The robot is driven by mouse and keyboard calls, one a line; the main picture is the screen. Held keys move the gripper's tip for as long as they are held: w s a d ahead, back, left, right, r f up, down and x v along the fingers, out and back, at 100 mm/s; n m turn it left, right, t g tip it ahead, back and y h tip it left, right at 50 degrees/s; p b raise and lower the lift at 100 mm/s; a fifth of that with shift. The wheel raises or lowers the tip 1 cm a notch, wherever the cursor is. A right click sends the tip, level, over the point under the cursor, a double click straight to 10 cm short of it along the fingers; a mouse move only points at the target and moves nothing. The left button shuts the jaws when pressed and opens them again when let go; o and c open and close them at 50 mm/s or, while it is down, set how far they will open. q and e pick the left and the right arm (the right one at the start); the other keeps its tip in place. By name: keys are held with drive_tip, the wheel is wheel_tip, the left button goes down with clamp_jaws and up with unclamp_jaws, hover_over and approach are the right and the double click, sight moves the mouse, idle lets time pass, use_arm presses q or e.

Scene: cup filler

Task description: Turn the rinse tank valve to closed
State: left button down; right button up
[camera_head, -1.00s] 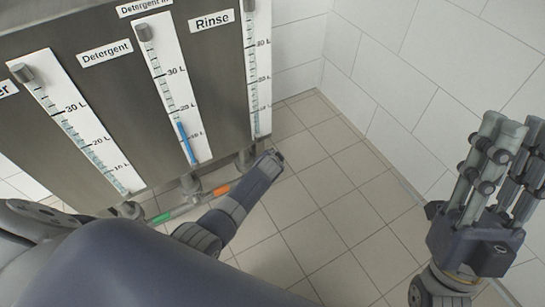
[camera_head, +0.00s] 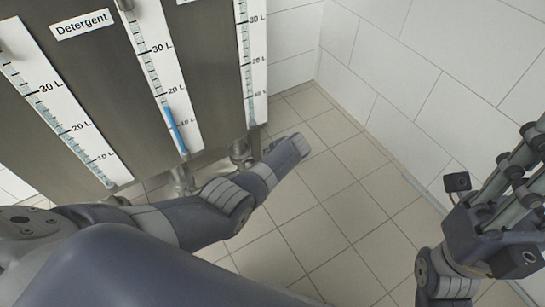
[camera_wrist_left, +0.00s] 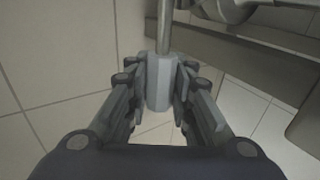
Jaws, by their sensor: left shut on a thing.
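The rinse tank's gauge (camera_head: 255,60) is the rightmost white scale on the steel cabinet in the head view; its name label is out of frame. In the left wrist view, my left gripper (camera_wrist_left: 160,88) is shut on the valve handle (camera_wrist_left: 160,70), a grey faceted grip on a metal rod (camera_wrist_left: 163,35). In the head view, my left forearm reaches below the cabinet's right end and hides the gripper and handle. My right gripper (camera_head: 515,165) is raised at the right edge, empty, fingers apart and partly cut off.
Steel pipes (camera_head: 239,152) hang under the cabinet (camera_head: 95,90), close to my left arm. A tiled white wall (camera_head: 440,80) stands to the right. The tiled floor (camera_head: 340,220) between my arms is clear.

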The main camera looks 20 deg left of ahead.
use_arm(q)
drive_tip(key=shift+s+f, duration=0.15)
drive_tip(key=c, duration=1.4)
unclamp_jaws()
drive_tip(key=shift+d+r, duration=0.25)
drive_tip(key=shift+r, duration=0.2)
drive_tip(key=v, duration=1.1)
drive_tip(key=shift+s, duration=0.1)
